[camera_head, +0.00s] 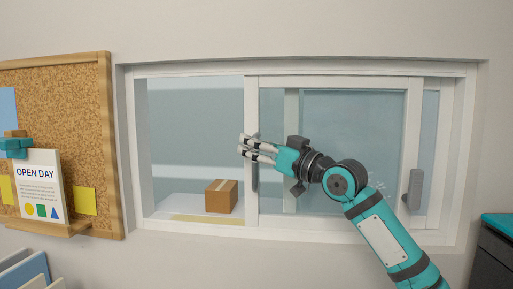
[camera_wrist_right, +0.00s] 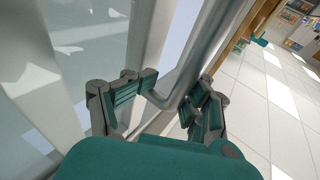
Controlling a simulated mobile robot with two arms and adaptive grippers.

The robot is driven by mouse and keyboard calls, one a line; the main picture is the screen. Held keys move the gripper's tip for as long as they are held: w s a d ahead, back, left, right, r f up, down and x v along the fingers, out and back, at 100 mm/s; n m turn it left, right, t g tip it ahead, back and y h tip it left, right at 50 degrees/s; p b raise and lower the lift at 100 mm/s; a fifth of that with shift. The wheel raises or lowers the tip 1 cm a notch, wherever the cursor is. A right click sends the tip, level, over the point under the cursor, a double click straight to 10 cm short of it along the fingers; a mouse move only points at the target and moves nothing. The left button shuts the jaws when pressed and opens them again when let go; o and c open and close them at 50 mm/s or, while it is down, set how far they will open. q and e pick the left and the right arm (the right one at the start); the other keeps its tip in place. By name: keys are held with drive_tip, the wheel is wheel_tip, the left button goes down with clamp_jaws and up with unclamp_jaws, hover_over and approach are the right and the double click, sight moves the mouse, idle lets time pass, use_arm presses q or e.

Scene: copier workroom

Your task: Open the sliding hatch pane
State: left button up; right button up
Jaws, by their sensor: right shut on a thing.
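The sliding hatch pane (camera_head: 345,130) is a white-framed glass pane in a white window frame in the head view. Its left edge stands well away from the left jamb, with a gap between them. A grey bar handle (camera_head: 254,180) is on the pane's left upright; it shows larger in the wrist view (camera_wrist_right: 190,75). My right gripper (camera_head: 250,149) is at this handle, its fingers pointing left in the head view. In the wrist view my right gripper (camera_wrist_right: 170,98) has its teal finger pads on either side of the bar, shut on it.
A cardboard box (camera_head: 221,196) sits on a ledge behind the gap. A grey fitting (camera_head: 415,189) is on the pane's right side. A cork board (camera_head: 70,90) with an "OPEN DAY" sheet (camera_head: 38,190) hangs at left. A dark machine (camera_head: 490,255) stands at lower right.

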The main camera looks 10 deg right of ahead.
drive_tip(key=shift+s+d+r, duration=0.15)
drive_tip(key=shift+s+r, duration=0.05)
drive_tip(key=shift+r, duration=0.4)
drive_tip(key=shift+s+d+f+b, duration=2.15)
drive_tip(key=shift+s+b, duration=0.35)
drive_tip(key=shift+s, duration=0.7)
use_arm(q)
wheel_tip(320, 180, down, 12)
drive_tip(key=w+a+n+b, duration=0.1)
drive_tip(key=a+b, duration=0.1)
drive_tip(key=b, duration=0.4)
drive_tip(key=shift+w+r, duration=0.15)
use_arm(e)
drive_tip(key=shift+s+a+f+n+g+y, duration=0.25)
drive_tip(key=shift+a+f+n+g+y, duration=0.1)
drive_tip(key=shift+a+f, duration=0.35)
drive_tip(key=shift+s+a+f+n+g+y, duration=0.25)
drive_tip(key=shift+a+f+g+y, duration=0.05)
drive_tip(key=shift+a+f, duration=0.35)
drive_tip(key=shift+s+a+f+n+g+y, duration=0.25)
drive_tip(key=shift+a+f+n+g+y, duration=0.1)
drive_tip(key=shift+a+f, duration=0.3)
